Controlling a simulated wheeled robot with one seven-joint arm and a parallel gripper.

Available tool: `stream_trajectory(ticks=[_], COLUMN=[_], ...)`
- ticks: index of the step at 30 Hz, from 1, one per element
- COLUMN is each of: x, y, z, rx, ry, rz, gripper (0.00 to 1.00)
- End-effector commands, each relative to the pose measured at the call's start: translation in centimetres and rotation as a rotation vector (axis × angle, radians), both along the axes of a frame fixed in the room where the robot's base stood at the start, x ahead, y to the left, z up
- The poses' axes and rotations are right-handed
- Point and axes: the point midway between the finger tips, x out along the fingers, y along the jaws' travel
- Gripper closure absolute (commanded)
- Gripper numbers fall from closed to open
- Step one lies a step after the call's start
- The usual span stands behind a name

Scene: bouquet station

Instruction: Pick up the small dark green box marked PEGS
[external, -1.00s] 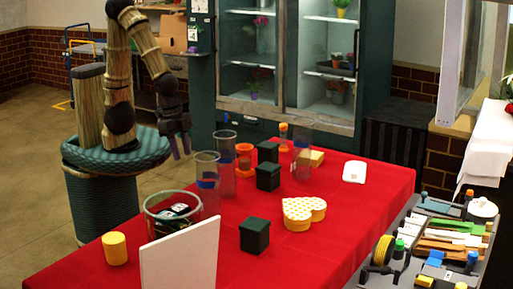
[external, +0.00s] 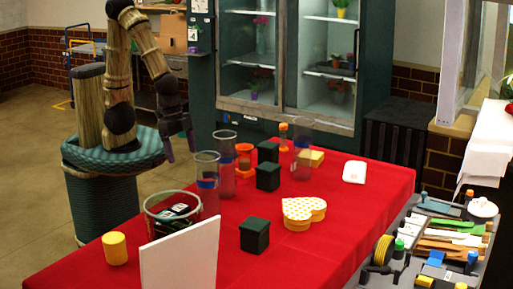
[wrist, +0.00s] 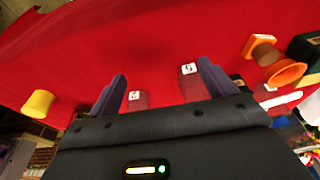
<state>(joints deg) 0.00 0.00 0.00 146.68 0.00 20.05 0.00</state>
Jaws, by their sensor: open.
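Three small dark green boxes stand on the red table in the external view: a back one (external: 268,151), a middle one (external: 268,177) and a front one (external: 254,236). I cannot read PEGS on any of them. Part of a dark green box (wrist: 303,46) shows at the right edge of the wrist view. My gripper (external: 180,153) is open and empty, above the table's far left side and left of the boxes. Its two fingers also show apart in the wrist view (wrist: 163,84), with the red cloth beyond.
Clear cylinders (external: 207,186) and an orange hourglass-shaped stand (external: 244,158) stand between my gripper and the boxes. A round bin (external: 148,220) holds dark labelled items. Also there are a yellow cylinder (external: 115,248), a white panel (external: 182,260) and a heart-shaped box (external: 298,224). The right front cloth is clear.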

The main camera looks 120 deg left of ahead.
Motion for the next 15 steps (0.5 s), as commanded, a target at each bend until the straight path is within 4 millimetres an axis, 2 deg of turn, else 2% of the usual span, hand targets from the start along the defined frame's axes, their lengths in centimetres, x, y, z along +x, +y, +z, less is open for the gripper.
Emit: stream_trajectory(ticks=[8,15], x=[0.1,0.2], y=[0.0,0.0], z=[0.5,5.0], rx=[0.000,0.000], ry=[-0.004,-0.010], rz=[0.000,0.000], gripper=[0.16,0.16])
